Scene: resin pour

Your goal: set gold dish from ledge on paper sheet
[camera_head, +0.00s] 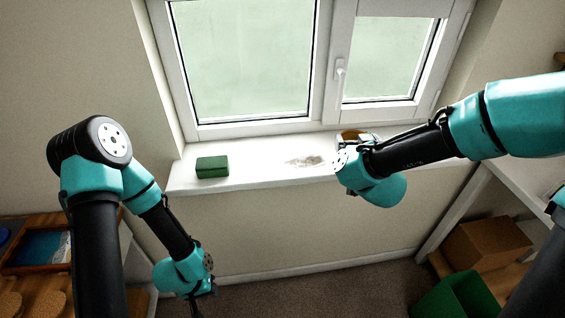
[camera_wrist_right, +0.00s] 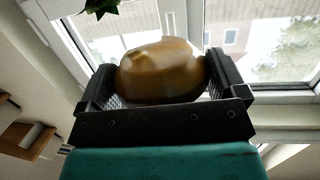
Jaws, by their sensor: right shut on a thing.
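The gold dish (camera_wrist_right: 160,70) sits between the two black fingers of my right gripper (camera_wrist_right: 162,85) in the right wrist view, which is shut on it. In the head view a small gold part of the dish (camera_head: 350,134) shows at the right of the white window ledge (camera_head: 245,178), behind my right wrist. That wrist hides most of the dish and the fingers. My left gripper (camera_head: 203,295) hangs low at the bottom left, away from the ledge. Its fingers are too small and dark to read. I cannot make out the paper sheet clearly.
A green block (camera_head: 212,167) lies on the ledge's left part. A greyish patch (camera_head: 305,161) marks the middle of the ledge. A wooden tray (camera_head: 40,268) is on the left shelf. A cardboard box (camera_head: 486,243) and a green bin (camera_head: 455,298) stand at the lower right.

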